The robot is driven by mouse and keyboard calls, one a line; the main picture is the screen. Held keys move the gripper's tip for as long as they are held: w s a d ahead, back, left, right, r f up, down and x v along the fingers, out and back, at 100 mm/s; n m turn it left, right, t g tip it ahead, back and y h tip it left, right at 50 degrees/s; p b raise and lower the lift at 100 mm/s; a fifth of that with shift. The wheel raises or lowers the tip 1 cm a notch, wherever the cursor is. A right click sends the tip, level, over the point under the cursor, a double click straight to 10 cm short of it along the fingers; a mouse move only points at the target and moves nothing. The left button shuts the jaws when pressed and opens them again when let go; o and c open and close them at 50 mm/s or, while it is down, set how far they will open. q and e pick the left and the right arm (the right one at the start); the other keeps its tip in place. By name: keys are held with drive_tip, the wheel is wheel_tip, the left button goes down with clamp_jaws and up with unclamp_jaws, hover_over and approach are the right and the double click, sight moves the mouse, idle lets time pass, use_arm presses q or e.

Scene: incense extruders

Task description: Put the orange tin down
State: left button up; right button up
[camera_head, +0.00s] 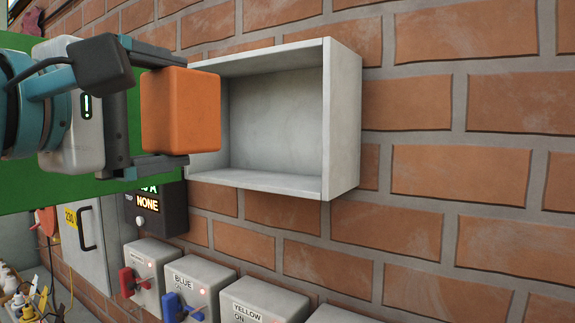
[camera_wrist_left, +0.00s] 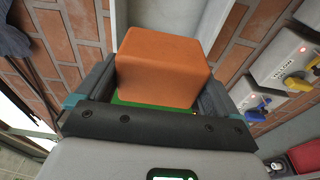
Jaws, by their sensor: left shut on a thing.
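The orange tin (camera_head: 181,112) is a rounded orange block. My left gripper (camera_head: 180,112) is shut on it, with one finger above and one below it in the head view. The tin is held in front of the left side of an open grey wall box (camera_head: 342,120), whose left part it hides. In the left wrist view the tin (camera_wrist_left: 158,65) sits between both fingers, with the pale box behind it. I cannot tell whether the tin touches the box. The visible inside of the box is empty. My right gripper is not in view.
Below the box are several grey switch boxes, with labels such as BLUE (camera_head: 197,284) and YELLOW (camera_head: 262,300). A dark display reading NONE (camera_head: 157,208) hangs at lower left. A green panel (camera_head: 50,200) lies behind my left arm. Bare brick wall (camera_head: 450,170) fills the right.

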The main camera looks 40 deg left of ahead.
use_arm(q)
drive_tip(key=p+x, duration=0.4)
drive_tip(key=x, duration=1.3)
drive_tip(key=shift+w+r, duration=0.1)
drive_tip(key=shift+w, duration=0.15)
wheel_tip(320, 180, down, 3)
drive_tip(key=shift+s+a+r, duration=0.1)
drive_tip(key=shift+f, duration=0.45)
